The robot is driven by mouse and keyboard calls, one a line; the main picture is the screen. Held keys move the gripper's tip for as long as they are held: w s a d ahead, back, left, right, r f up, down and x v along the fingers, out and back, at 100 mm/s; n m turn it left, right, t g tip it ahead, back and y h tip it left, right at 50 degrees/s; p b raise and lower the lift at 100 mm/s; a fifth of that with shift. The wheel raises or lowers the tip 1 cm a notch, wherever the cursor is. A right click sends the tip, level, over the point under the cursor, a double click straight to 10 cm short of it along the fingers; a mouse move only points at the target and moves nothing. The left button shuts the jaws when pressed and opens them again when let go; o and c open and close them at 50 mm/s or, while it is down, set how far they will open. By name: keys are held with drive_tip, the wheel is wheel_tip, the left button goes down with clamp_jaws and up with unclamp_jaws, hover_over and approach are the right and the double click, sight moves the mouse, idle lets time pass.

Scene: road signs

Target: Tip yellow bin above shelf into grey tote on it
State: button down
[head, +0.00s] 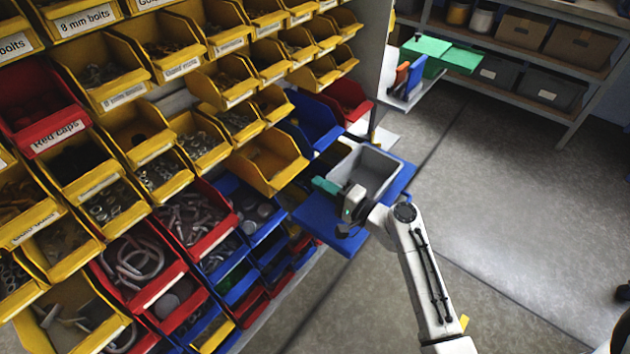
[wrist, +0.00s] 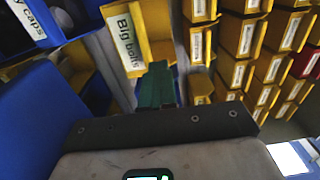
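A yellow bin (head: 272,182) juts out from the rack at the left edge of the blue shelf. Its label reads "Big bolts" in the wrist view (wrist: 123,38). The grey tote (head: 376,163), open-topped, stands on the blue shelf (head: 318,226); no contents show in it. My gripper (head: 322,185) is in front of the tote, just right of the yellow bin. Its green fingers (wrist: 156,84) sit together, pointing at the bin's lower edge. Nothing shows between them. Whether they touch the bin I cannot tell.
Rows of yellow, red and blue bins (head: 205,215) fill the rack on the left. A blue bin (head: 312,122) sits right behind the yellow one. A green-topped holder (head: 440,53) is beyond the rack's end.

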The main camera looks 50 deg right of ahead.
drive_tip(key=s+b, duration=0.2)
drive_tip(key=s, duration=1.8)
drive_tip(key=shift+s+d, duration=0.15)
drive_tip(key=shift+d, duration=0.15)
drive_tip(key=c, duration=1.8)
unclamp_jaws()
drive_tip(key=o, duration=0.4)
drive_tip(key=s+b, duration=0.1)
drive_tip(key=s, duration=0.9)
drive_tip(key=shift+s+d+f+b, duration=0.15)
drive_tip(key=shift+s+d+b, duration=0.05)
drive_tip(key=shift+s+b, duration=0.2)
drive_tip(key=shift+w+a, duration=0.1)
